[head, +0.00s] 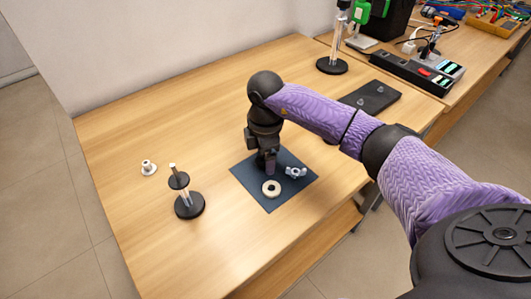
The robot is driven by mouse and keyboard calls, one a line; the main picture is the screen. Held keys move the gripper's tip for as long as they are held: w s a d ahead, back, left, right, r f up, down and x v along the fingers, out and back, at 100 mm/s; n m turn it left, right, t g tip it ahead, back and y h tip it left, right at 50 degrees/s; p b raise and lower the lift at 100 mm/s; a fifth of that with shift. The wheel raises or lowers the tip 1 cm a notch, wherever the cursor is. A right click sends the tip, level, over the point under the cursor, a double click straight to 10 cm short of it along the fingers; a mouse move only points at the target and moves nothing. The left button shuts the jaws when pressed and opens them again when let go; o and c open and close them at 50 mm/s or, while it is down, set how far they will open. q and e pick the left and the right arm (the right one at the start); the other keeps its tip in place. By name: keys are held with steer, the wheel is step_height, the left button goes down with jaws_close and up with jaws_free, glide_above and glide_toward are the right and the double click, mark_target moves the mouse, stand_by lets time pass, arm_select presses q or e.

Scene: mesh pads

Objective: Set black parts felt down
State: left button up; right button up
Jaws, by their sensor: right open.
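A dark blue-black square mat, which looks like the parts felt (272,203), lies flat on the wooden table, turned so a corner points toward the front. A pale ring (271,188) and a small silver metal part (295,172) lie on it. My right gripper (270,166) points down over the mat's middle, just behind the ring. It is open, with nothing seen held in it. The gripper hides part of the mat's back half, and whether the fingertips touch the mat I cannot tell. My left gripper is out of view.
A black-based post with a disc (190,207) and a small white flanged part (148,168) stand left. A dark flat pad (371,97) lies behind my right arm. A black-based stand (332,66) is at the back. The table's front left is clear.

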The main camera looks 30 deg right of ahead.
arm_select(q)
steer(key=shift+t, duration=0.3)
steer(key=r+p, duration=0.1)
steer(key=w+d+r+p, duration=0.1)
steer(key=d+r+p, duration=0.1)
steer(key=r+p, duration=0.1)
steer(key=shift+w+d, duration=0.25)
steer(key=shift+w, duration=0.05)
arm_select(e)
step_height(320, 180, up, 12)
steer(key=shift+r, duration=0.15)
